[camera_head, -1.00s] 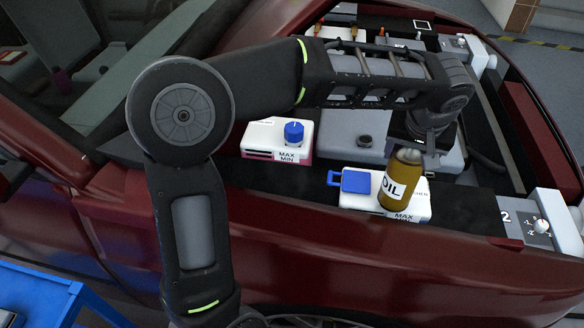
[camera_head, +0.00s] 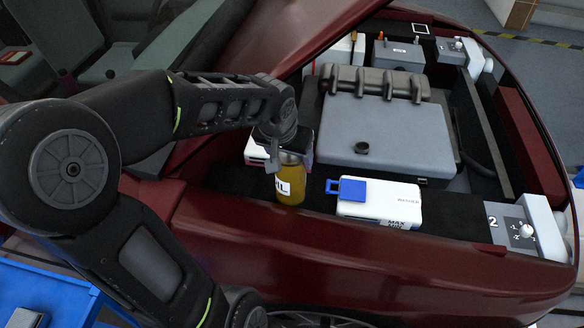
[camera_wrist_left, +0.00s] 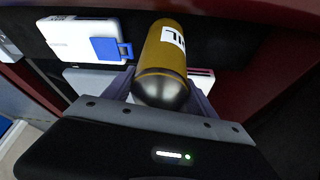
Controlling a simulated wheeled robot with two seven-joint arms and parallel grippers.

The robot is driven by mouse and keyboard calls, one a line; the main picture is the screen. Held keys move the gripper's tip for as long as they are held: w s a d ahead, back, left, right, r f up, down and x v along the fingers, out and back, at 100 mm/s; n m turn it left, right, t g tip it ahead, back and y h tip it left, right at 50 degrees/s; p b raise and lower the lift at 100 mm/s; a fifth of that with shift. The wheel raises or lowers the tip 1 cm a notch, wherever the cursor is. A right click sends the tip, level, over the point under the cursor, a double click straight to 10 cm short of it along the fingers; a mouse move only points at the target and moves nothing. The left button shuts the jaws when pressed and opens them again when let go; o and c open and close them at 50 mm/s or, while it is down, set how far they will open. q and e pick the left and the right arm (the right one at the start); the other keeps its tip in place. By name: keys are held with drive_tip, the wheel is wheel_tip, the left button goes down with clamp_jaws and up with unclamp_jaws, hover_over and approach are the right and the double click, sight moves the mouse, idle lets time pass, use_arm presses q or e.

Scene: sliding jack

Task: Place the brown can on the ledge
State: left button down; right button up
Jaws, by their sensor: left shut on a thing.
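The brown can (camera_head: 291,186) is a yellow-brown oil can with a white label reading "OIL", partly hidden. My left gripper (camera_head: 284,155) is shut on its upper end and holds it roughly upright, by the black ledge (camera_head: 237,183) along the car's side. I cannot tell whether the can touches the ledge. In the left wrist view the can (camera_wrist_left: 166,52) sits between the gripper's fingers (camera_wrist_left: 165,90), its grey metal top toward the camera. My right gripper is not in view.
A white washer tank (camera_head: 379,206) with a blue lid (camera_head: 351,190) stands right of the can. Another white tank (camera_head: 257,151) is partly hidden behind the gripper. The grey engine cover (camera_head: 385,135) lies beyond.

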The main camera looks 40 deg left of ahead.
sight(292, 177)
use_arm(q)
drive_tip(key=shift+d+f, duration=0.15)
drive_tip(key=shift+f, duration=0.8)
drive_tip(key=shift+w+f+b, duration=0.15)
drive_tip(key=shift+b, duration=0.15)
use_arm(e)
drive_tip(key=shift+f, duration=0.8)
use_arm(q)
wheel_tip(292, 177, down, 5)
drive_tip(key=b, duration=0.3)
drive_tip(key=shift+r, duration=0.2)
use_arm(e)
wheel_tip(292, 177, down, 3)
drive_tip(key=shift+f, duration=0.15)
use_arm(q)
drive_tip(key=shift+f+b, duration=0.25)
drive_tip(key=shift+b, duration=0.15)
drive_tip(key=shift+c, duration=1.3)
unclamp_jaws()
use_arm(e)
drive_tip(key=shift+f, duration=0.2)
